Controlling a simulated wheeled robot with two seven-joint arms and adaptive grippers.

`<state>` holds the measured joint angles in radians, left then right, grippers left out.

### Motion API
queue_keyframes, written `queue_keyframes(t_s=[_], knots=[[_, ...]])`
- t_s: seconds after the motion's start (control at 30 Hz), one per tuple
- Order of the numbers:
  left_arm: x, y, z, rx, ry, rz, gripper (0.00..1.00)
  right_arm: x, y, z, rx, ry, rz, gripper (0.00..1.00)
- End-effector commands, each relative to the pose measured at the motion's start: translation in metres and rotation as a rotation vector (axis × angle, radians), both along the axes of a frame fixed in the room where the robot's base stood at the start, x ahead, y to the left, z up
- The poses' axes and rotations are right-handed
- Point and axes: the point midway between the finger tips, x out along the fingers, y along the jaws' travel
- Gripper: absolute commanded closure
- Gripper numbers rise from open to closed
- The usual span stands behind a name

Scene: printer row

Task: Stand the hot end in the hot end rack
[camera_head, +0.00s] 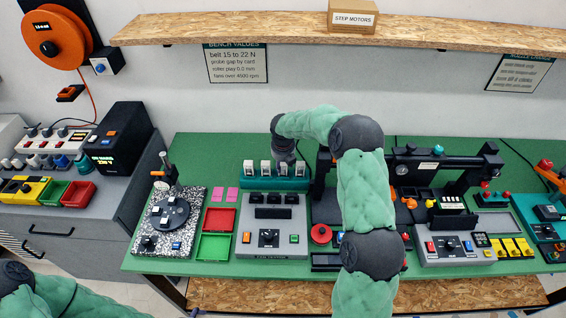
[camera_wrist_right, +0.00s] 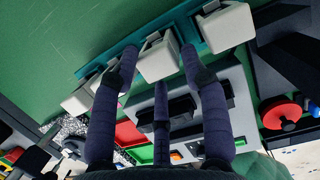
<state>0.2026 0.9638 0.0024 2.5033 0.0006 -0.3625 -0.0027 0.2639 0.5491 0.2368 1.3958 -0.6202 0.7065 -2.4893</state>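A teal rack (camera_head: 262,183) stands at the back of the green bench with several white-topped blocks in a row, which look like hot ends. The rack also shows in the right wrist view (camera_wrist_right: 213,48). My right gripper (camera_head: 284,159) points down over the row, right of its middle. In the wrist view its fingers (camera_wrist_right: 159,62) surround one white hot end (camera_wrist_right: 157,62), which stands in line with its neighbours. The fingertips are close to its sides; whether they press on it is unclear. Its lower part is hidden. My left arm shows at the lower left; its gripper is out of view.
A grey control box (camera_head: 270,222) stands in front of the rack. Red (camera_head: 219,219) and green (camera_head: 214,246) trays lie to its left, beside a speckled plate (camera_head: 150,226). A black machine (camera_head: 440,160) stands right of my arm. The green bench behind the rack is clear.

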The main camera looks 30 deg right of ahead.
Motion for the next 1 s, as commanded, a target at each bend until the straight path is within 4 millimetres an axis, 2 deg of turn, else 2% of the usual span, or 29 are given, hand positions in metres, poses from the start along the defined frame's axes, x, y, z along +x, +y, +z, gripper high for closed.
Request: queue_keyframes(t_s=[0.33, 0.47, 1.0], knots=[[0.0, 0.0, 0.0, 0.0, 0.0, 0.0, 0.0, 0.0, 0.0, 0.001, 0.0, 0.0, 0.0, 0.38], [0.0, 0.0, 0.0, 0.0, 0.0, 0.0, 0.0, -0.001, 0.001, 0.008, 0.0, -0.002, 0.0, 0.38], [0.0, 0.0, 0.0, 0.0, 0.0, 0.0, 0.0, -0.021, 0.012, 0.1, -0.001, -0.003, 0.0, 0.38]])
